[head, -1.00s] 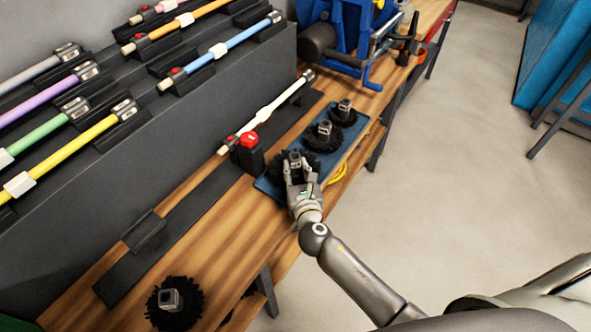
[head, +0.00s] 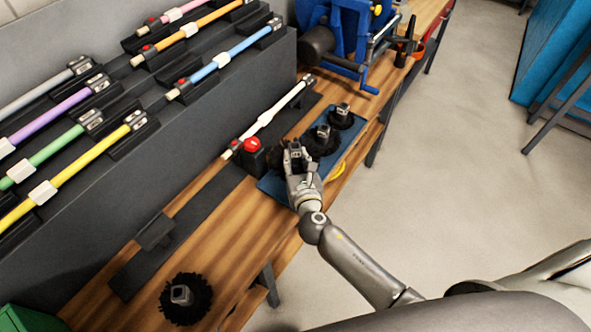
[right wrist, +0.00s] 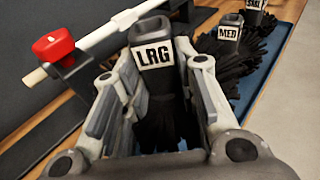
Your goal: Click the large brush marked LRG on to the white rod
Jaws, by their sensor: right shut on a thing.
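The large brush (right wrist: 158,105) has a dark hub with a white LRG label in the right wrist view. In the head view its dark bristles (head: 279,160) show at the near end of the blue tray (head: 270,190). My right gripper (right wrist: 153,72) is shut on its hub, one finger on each side; it also shows in the head view (head: 298,160). I cannot tell whether the brush is clear of the tray. The white rod (head: 268,115) lies to the left, apart from the brush, with its near end at a red-topped clamp (head: 252,146). My left gripper is out of view.
The MED brush (head: 322,133) and SML brush (head: 342,109) stand farther along the tray. Another brush (head: 183,296) sits at the bench's near end. Coloured rods (head: 90,155) lie on a dark rack at left. A blue machine (head: 347,35) stands beyond the rod.

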